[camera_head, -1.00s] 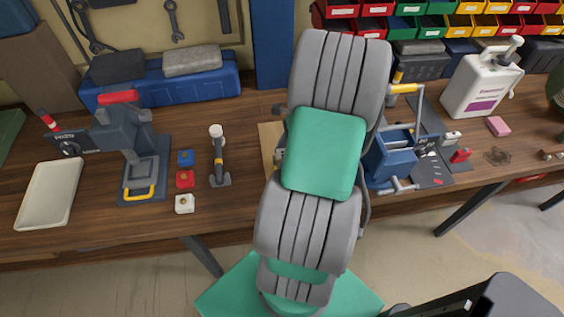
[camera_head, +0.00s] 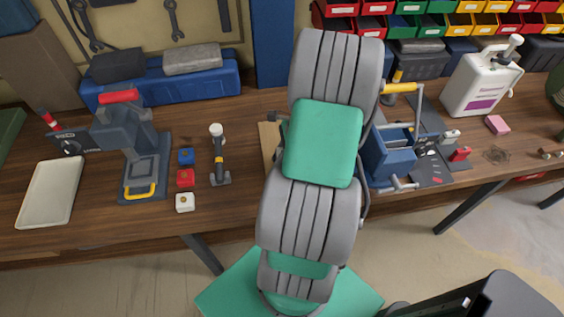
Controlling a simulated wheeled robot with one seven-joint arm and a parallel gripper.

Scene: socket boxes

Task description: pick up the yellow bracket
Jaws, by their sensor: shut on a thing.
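A tan board (camera_head: 267,140) shows only as a strip at the arm's left edge.
A dark press with a yellow U-shaped part (camera_head: 140,190) and a cream tray (camera_head: 50,192) stand at left. Blue, red and white blocks (camera_head: 185,178) and an upright tool (camera_head: 219,158) are nearer my arm. A blue vise-like device (camera_head: 388,155) stands close on its right.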

